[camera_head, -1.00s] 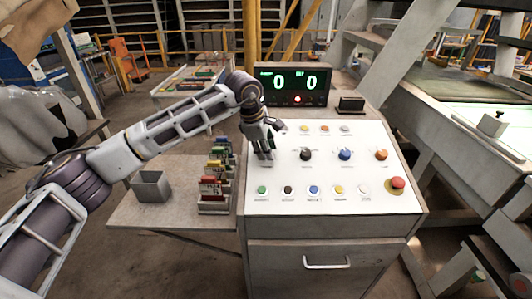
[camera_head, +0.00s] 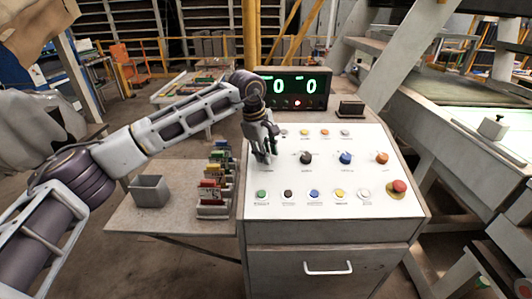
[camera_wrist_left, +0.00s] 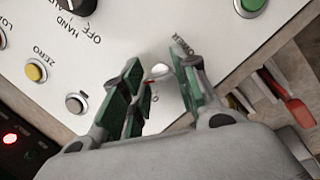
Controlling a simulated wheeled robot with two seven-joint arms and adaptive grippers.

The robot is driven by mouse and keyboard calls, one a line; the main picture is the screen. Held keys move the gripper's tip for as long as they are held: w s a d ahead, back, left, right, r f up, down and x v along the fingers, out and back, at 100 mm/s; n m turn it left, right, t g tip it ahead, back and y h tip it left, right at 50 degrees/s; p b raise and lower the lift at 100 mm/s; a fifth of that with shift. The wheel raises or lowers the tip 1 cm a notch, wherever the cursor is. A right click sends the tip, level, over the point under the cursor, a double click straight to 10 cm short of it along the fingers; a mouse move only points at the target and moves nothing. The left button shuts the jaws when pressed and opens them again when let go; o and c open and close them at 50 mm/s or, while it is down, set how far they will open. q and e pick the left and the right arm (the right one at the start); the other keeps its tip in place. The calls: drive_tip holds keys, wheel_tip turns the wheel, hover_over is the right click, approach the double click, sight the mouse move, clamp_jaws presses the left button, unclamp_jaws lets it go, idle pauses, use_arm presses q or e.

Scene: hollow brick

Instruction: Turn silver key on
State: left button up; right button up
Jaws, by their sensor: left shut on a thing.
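The silver key (camera_wrist_left: 160,71) shows in the left wrist view as a small pale, shiny piece on the white panel, between my green-padded fingers. My left gripper (camera_wrist_left: 157,66) is shut on it. In the head view my left gripper (camera_head: 266,155) points down at the upper left part of the white control panel (camera_head: 330,180), and its fingers hide the key there. A small red mark shows beside the key in the wrist view. The key's exact angle cannot be told. My right gripper is not in view.
The panel carries black (camera_head: 306,158), blue (camera_head: 345,158) and orange (camera_head: 382,158) knobs, several push buttons and a red emergency button (camera_head: 398,187). Coloured racks (camera_head: 214,190) and a grey bin (camera_head: 149,190) are on the left.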

use_arm(q)
drive_tip(key=o, duration=1)
drive_tip(key=shift+v, duration=6.05)
